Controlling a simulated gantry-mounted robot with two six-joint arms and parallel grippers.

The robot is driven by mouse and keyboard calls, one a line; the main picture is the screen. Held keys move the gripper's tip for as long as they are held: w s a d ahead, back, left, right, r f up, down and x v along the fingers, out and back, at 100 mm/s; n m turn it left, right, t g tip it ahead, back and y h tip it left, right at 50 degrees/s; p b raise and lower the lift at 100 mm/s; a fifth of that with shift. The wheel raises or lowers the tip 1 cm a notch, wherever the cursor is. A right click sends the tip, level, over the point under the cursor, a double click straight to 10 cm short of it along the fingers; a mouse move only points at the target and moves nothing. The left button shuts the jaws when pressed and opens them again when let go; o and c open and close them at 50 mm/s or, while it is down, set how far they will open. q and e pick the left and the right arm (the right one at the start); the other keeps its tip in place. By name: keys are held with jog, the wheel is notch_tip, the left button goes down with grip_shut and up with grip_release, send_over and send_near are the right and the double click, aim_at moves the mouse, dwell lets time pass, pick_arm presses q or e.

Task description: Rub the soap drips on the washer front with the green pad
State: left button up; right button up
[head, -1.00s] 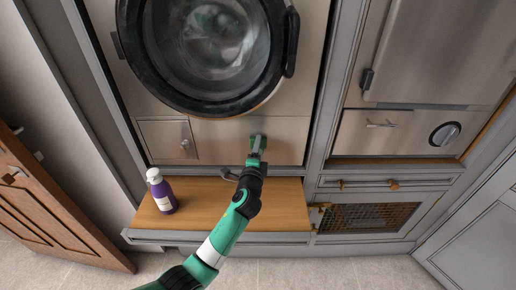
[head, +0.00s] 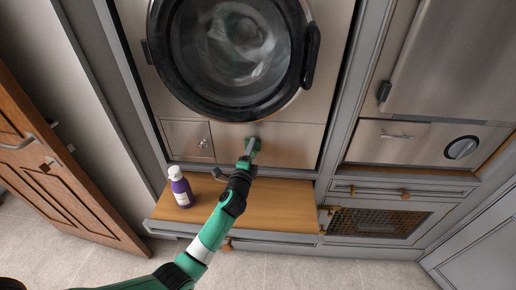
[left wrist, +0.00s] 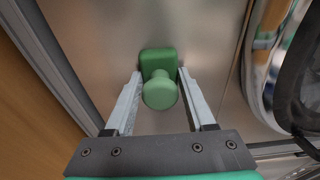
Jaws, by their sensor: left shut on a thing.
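The green pad (head: 252,146), with a round knob handle, is at the steel lower front of the washer (head: 285,143), below the round door. My left gripper (head: 246,160) is shut on the pad. In the left wrist view, the fingers of my left gripper (left wrist: 160,76) lie on both sides of the green pad (left wrist: 158,62), whose knob faces the camera. The pad is against or very near the panel; I cannot tell which. I cannot make out soap drips; the pad and gripper hide part of the panel. My right gripper is not in view.
A purple bottle with a white cap (head: 181,187) stands on the wooden bench (head: 275,197), left of my arm. The black-rimmed washer door (head: 232,55) bulges above the pad. An open wooden door (head: 75,195) stands at left.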

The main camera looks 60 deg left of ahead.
pick_arm(q)
jog(key=shift+s, duration=0.2)
jog(key=shift+s+d+r, duration=0.1)
jog(key=shift+s+d, duration=0.05)
jog(key=shift+s, duration=0.05)
jog(key=shift+w+d+p+v, duration=0.15)
jog(key=shift+p+v, duration=0.25)
jog(key=shift+v, duration=0.85)
jog(key=shift+w+d+p+v, duration=0.15)
jog(key=shift+p+v, duration=0.2)
jog(key=shift+v, duration=0.95)
jog(key=shift+v, duration=1.45)
jog(key=shift+w+d, duration=0.1)
